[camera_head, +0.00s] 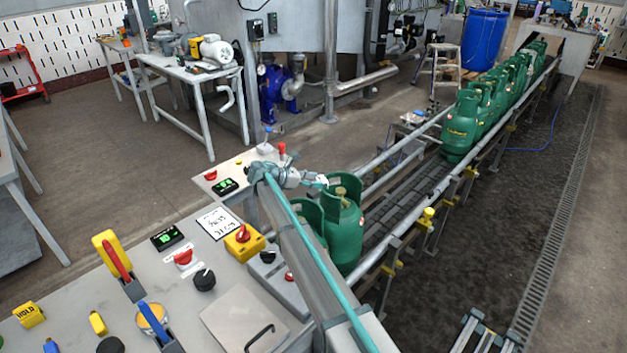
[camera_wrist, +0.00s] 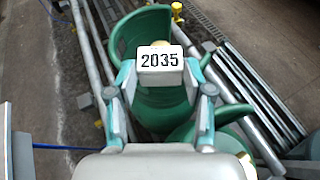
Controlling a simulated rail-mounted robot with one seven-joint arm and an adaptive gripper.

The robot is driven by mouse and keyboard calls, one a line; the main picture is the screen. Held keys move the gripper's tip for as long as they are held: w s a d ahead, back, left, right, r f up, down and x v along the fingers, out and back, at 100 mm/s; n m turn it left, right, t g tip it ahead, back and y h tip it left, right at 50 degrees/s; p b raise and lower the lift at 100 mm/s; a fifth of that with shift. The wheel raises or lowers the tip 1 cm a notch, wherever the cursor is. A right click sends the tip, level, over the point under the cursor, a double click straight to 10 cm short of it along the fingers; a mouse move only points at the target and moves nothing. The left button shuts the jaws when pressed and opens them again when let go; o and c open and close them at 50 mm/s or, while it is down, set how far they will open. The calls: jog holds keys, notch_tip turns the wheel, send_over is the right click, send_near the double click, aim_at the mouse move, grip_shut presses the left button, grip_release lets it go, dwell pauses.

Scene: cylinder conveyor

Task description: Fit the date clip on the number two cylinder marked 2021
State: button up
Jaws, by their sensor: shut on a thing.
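My gripper (camera_wrist: 161,78) is shut on a white date clip (camera_wrist: 161,61) marked 2035 in black. In the wrist view the clip covers part of a green cylinder (camera_wrist: 130,40), in front of its open collar and valve. I cannot tell whether the clip touches it. A second green cylinder (camera_wrist: 230,138) is partly hidden at lower right. In the head view my gripper (camera_head: 322,182) is beside the top of the nearer cylinder (camera_head: 344,235); another cylinder (camera_head: 308,215) stands left of it, partly behind my arm. No 2021 mark is readable.
The roller conveyor (camera_head: 398,190) has side rails and yellow-capped posts. Several more green cylinders (camera_head: 461,126) stand in a row farther back. A control console (camera_head: 190,265) with knobs, green displays and a written sheet (camera_head: 219,223) lies at left. Rollers between the cylinder groups are bare.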

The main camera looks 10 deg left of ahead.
jog(key=shift+f, duration=1.9)
jog(key=o, duration=1)
jog(key=shift+c, duration=0.2)
jog(key=v, duration=1.2)
